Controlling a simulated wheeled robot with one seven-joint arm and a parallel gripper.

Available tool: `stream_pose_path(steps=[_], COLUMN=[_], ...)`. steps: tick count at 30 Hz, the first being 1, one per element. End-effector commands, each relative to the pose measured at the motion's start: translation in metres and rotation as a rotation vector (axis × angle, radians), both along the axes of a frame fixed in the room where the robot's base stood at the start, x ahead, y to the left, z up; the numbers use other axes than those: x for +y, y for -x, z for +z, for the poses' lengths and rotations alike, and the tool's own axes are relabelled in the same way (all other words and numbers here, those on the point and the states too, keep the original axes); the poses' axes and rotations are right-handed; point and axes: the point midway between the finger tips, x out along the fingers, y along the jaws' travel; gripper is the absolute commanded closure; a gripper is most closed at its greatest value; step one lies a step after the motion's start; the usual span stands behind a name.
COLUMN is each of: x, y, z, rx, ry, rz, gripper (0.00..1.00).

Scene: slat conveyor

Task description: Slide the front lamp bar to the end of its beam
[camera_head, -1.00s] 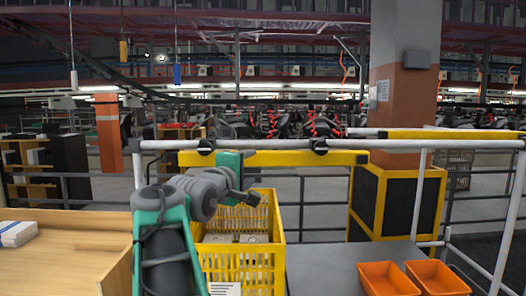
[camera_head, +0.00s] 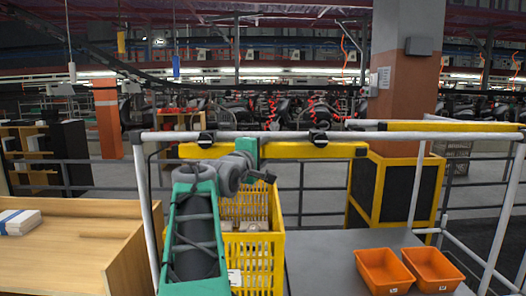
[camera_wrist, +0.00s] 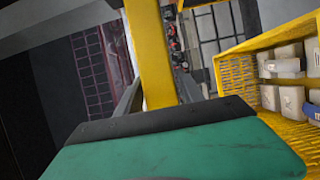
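The front lamp bar (camera_head: 310,150) is a long yellow bar under a grey horizontal beam (camera_head: 265,134), attached by two black clamps (camera_head: 206,139). My gripper (camera_head: 248,150) is at the bar, left of its middle, and its green part overlaps the bar. In the wrist view, the yellow bar (camera_wrist: 152,60) runs up from behind the black-edged green part of my gripper (camera_wrist: 165,120). The other finger is hidden, so I cannot tell whether it is closed on the bar.
A yellow crate (camera_head: 276,240) with pale boxes stands below. Two orange bins (camera_head: 383,272) sit on a grey surface at right. A wooden table (camera_head: 75,235) is at left. Another yellow bar (camera_head: 450,126) is farther right. A pillar (camera_head: 408,70) stands behind.

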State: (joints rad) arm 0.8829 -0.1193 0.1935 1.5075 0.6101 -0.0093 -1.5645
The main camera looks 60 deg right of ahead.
Motion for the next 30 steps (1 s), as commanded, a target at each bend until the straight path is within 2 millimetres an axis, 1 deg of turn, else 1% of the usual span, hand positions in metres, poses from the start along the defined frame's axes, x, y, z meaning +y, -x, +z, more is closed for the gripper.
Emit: stream_pose_path(steps=[1,2,15,30], x=[0.0001,0.0001,0.0003,0.0002], y=[-0.0001,-0.0001,-0.0002,-0.0003], z=[0.0000,0.0000,-0.0001,-0.0003], rx=[0.000,0.000,0.000,0.000], ry=[0.000,0.000,-0.001,-0.001], rz=[0.000,0.000,0.000,0.001], gripper=[0.61,0.63,0.99,1.00])
